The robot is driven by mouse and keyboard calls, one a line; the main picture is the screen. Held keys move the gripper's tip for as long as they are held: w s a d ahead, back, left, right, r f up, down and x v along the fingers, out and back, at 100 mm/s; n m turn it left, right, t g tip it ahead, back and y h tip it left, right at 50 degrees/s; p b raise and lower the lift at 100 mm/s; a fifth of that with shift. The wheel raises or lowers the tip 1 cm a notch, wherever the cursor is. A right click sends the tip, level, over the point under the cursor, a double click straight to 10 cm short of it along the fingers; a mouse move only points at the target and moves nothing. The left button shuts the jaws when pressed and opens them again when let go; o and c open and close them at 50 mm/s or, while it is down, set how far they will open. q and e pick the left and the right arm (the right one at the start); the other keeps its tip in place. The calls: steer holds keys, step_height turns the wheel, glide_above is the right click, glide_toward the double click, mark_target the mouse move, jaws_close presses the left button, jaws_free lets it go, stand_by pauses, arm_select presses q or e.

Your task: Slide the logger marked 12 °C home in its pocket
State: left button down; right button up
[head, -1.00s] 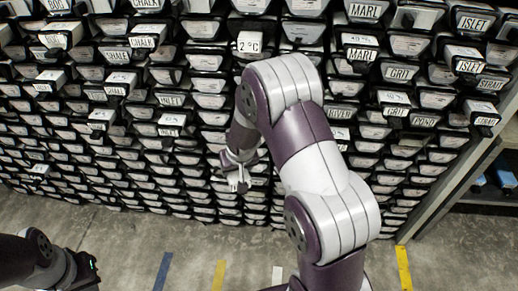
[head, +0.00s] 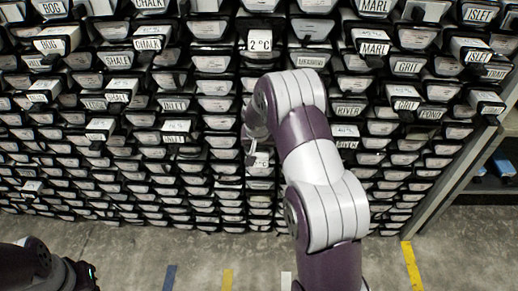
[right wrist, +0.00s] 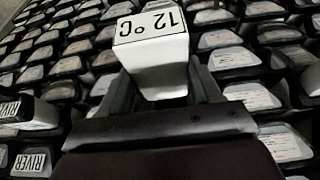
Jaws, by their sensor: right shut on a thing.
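The logger marked 12 °C (right wrist: 150,50) is a white block with a black-framed label, which reads upside down in the right wrist view. My right gripper (right wrist: 160,92) is shut on it, with dark fingers on both sides. Its far end is hidden, so I cannot tell whether it is inside a pocket. In the head view my right gripper (head: 250,148) is at the rack front, partly hidden by my arm, with a small white labelled face (head: 259,160) beside it. My left gripper (head: 86,274) is low at the left, away from the rack; its jaws are unclear.
A rack of black trays with pale labels fills the view. White blocks marked 2 °C (head: 260,41), CHALK (head: 148,44), MARL (head: 373,48) and RIVER (right wrist: 30,112) stick out. A shelf (head: 470,190) stands at right. The floor (head: 130,250) in front is clear.

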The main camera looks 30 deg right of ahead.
steer(key=shift+w+d+p, duration=0.25)
steer(key=shift+w+d, duration=0.1)
steer(key=shift+w, duration=0.3)
steer(key=shift+w+d+p, duration=0.25)
steer(key=shift+w+d, duration=0.05)
steer(key=shift+w, duration=0.3)
steer(key=shift+d, duration=0.1)
steer(key=shift+b, duration=0.3)
stand_by(0.3)
steer(key=shift+w+d, duration=0.1)
steer(key=shift+w, duration=0.15)
steer(key=shift+w+d, duration=0.15)
steer(key=shift+w, duration=0.15)
steer(key=shift+w+d+p, duration=0.4)
steer(key=shift+w+p, duration=0.1)
steer(key=shift+w, duration=0.1)
steer(key=shift+w+d, duration=0.35)
steer(key=shift+w, duration=0.25)
steer(key=shift+w+d, duration=0.35)
steer(key=shift+w, duration=0.2)
